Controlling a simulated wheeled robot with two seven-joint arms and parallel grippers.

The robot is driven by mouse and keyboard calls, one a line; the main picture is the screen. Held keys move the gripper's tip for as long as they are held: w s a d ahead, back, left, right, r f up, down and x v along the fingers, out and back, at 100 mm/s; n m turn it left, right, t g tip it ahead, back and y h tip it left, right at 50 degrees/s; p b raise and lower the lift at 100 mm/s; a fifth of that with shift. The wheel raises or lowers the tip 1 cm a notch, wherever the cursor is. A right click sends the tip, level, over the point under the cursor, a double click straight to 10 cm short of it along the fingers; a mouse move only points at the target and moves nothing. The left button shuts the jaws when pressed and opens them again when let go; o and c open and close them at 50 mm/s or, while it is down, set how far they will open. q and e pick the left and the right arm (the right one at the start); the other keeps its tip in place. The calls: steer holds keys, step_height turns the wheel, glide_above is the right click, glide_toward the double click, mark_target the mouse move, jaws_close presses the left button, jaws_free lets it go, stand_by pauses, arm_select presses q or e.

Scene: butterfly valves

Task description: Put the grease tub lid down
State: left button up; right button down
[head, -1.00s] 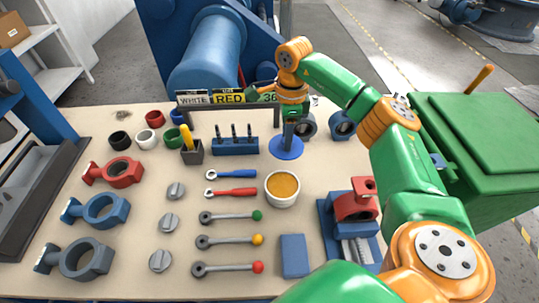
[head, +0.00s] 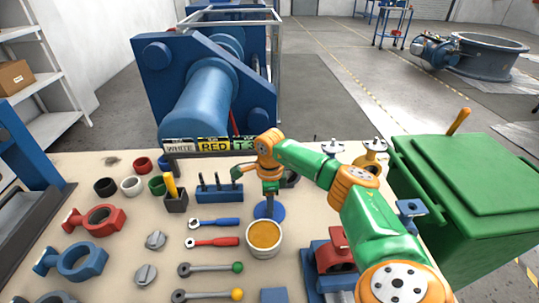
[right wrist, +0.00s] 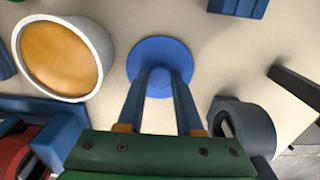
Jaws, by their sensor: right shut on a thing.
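The grease tub lid (head: 278,211) is a round blue disc at the middle of the bench, just behind the grease tub. It also shows in the right wrist view (right wrist: 160,46). My right gripper (head: 269,196) points down over it, shut on its knob, which the fingers (right wrist: 160,82) mostly hide. The lid lies flat; I cannot tell whether it touches the bench top. The grease tub (head: 263,254) is white, open and full of orange grease. In the right wrist view the tub (right wrist: 104,50) is left of the lid, with a gap between. My left gripper is not in view.
Behind the lid stand a blue tool rack (head: 219,195) and name plates (head: 212,146). Wrenches (head: 212,242) lie left of the tub. A red-and-blue vise (head: 329,258) is right of the tub.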

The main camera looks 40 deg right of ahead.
steer(key=shift+f, duration=0.1)
steer(key=c, duration=0.6)
jaws_free()
steer(key=shift+o, duration=0.2)
steer(key=shift+w+r, duration=0.1)
steer(key=shift+r, duration=0.45)
step_height(320, 180, up, 11)
steer(key=shift+b, duration=0.35)
steer(key=shift+r, duration=0.1)
